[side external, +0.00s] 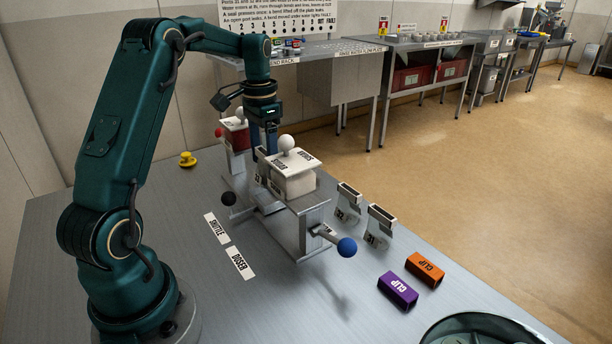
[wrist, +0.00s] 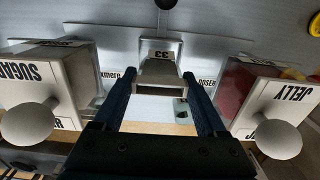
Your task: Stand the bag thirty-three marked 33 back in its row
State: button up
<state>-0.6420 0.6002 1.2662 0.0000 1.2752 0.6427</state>
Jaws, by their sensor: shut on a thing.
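In the wrist view, the silvery bag marked 33 (wrist: 162,52) is between the two dark fingers of my gripper (wrist: 161,92), its 33 label facing the camera. My gripper is shut on this bag. In the side external view, my gripper (side external: 264,150) points down between the white SUGAR box and the red-sided box, and the bag is mostly hidden there. Two similar bags stand on the table to the right, a nearer one (side external: 379,226) and a farther one (side external: 348,202). Their numbers are too small to read surely.
The SUGAR box (side external: 293,182) and the JELLY box (wrist: 270,98) flank my gripper closely. A blue-knobbed handle (side external: 346,247) juts out at the front. Purple (side external: 398,290) and orange (side external: 425,269) CLIP blocks lie at the right. The table's left part is largely clear.

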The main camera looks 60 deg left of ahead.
aim_at(264, 152)
notch_tip(264, 152, down, 4)
jog(key=shift+f, duration=0.1)
notch_tip(264, 152, up, 10)
jog(key=shift+f, duration=0.25)
notch_tip(264, 152, down, 10)
jog(key=shift+s+f, duration=0.1)
notch_tip(264, 152, up, 15)
jog(key=shift+r, duration=0.1)
jog(key=shift+d+r, duration=0.25)
jog(key=shift+r, duration=0.15)
jog(key=shift+t, duration=0.4)
jog(key=shift+d+r, duration=0.4)
jog(key=shift+d, duration=0.35)
jog(key=shift+d+r, duration=0.45)
jog(key=shift+d, duration=0.25)
jog(key=shift+d+r, duration=0.4)
jog(key=shift+d, duration=0.35)
jog(key=shift+s+r, duration=0.1)
dwell(1.2)
